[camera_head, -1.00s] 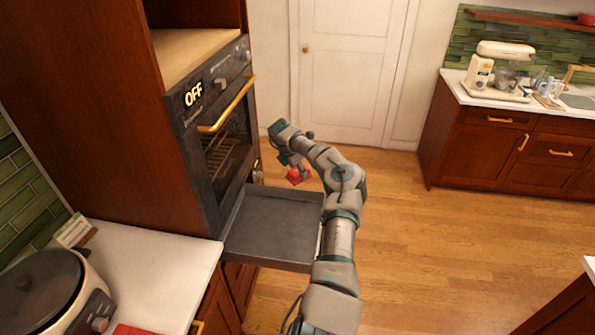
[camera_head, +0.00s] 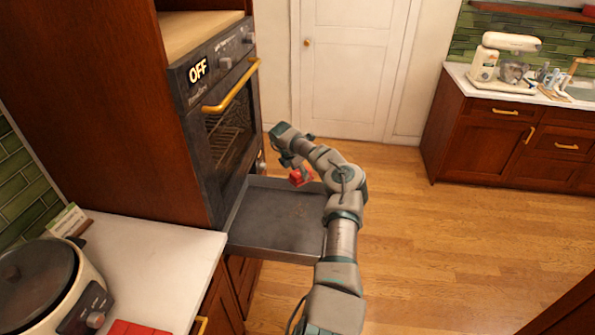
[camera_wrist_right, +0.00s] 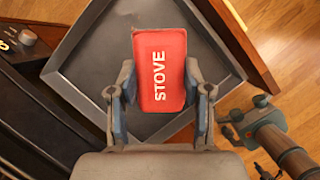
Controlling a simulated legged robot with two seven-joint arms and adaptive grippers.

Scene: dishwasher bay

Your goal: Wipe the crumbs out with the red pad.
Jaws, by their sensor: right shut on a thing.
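My right gripper (camera_head: 295,160) is shut on the red pad (camera_head: 300,177), which hangs from it above the far right part of the open metal drawer (camera_head: 270,215) under the oven. In the wrist view the pad (camera_wrist_right: 158,50) reads "STOVE" and sits between the two fingers (camera_wrist_right: 159,80), with the grey drawer floor (camera_wrist_right: 95,55) behind it. I cannot tell whether the pad touches the drawer. Faint brownish marks show on the drawer floor; I cannot make out separate crumbs. My right forearm hides the drawer's right side. My left gripper is not in view.
The oven (camera_head: 225,110) reads "OFF"; its door with a gold handle (camera_head: 232,88) is closed above the drawer. A white counter (camera_head: 155,265) holds a round cooker (camera_head: 40,285) and another red item (camera_head: 135,328). Open wood floor (camera_head: 450,240) lies to the right.

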